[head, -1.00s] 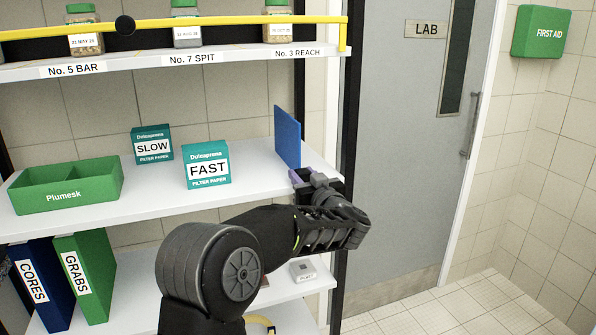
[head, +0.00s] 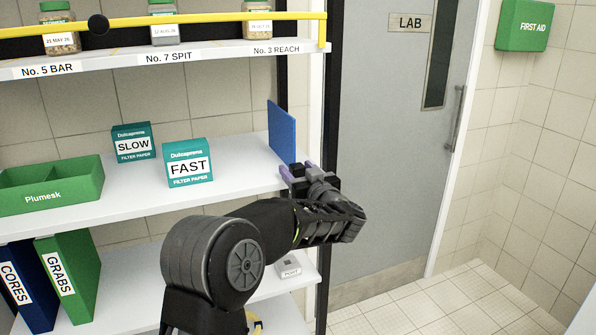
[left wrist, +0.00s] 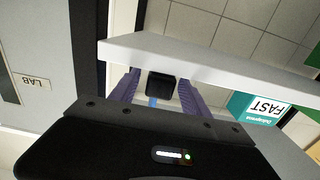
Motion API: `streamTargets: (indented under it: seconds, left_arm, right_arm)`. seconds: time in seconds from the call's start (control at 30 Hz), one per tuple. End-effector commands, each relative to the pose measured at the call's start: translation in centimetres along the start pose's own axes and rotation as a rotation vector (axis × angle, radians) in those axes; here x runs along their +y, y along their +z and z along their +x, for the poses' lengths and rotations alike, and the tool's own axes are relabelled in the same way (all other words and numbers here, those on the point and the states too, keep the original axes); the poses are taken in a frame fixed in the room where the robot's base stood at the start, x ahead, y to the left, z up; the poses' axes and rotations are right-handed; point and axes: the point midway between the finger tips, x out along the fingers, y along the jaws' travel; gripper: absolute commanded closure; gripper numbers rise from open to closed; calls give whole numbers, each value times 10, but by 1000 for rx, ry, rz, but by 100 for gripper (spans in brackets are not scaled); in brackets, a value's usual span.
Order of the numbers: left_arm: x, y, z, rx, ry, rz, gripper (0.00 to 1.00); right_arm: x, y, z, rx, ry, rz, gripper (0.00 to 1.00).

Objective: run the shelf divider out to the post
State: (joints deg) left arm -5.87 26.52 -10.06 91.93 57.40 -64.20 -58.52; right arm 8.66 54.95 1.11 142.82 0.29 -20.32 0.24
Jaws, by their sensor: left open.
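The blue shelf divider (head: 282,134) stands upright on the middle shelf near its right end, seen at a slant. Black upright posts show at that end; the front one (head: 331,120) is to the right of the divider. My left gripper (head: 299,170) is at the shelf's front edge, just in front of the divider's near end. In the left wrist view its purple fingers are apart on either side of a dark block (left wrist: 160,86), with a thin blue strip (left wrist: 152,102) by it. I cannot tell finger contact. My right gripper is not in view.
A FAST filter paper box (head: 188,163) and a SLOW box (head: 134,143) stand left of the divider. A green Plumesk bin (head: 45,198) is further left. The upper shelf (head: 170,60) with jars overhangs. A grey door (head: 390,150) lies beyond the right end.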

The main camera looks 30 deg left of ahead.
Motion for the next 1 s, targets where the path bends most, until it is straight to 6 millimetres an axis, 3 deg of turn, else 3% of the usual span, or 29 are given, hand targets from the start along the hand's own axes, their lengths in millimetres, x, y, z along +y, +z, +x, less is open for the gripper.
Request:
streamTargets:
  seconds: [0.27, 0.7, 1.0]
  left_arm:
    - [0, 0, -5, 1, 0, -1, 45]
    - [0, 1, -68, 0, 1, -1, 45]
    - [0, 0, -78, 0, 0, 0, 45]
  right_arm:
    - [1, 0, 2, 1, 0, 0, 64]
    - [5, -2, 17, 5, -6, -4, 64]
    - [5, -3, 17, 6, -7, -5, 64]
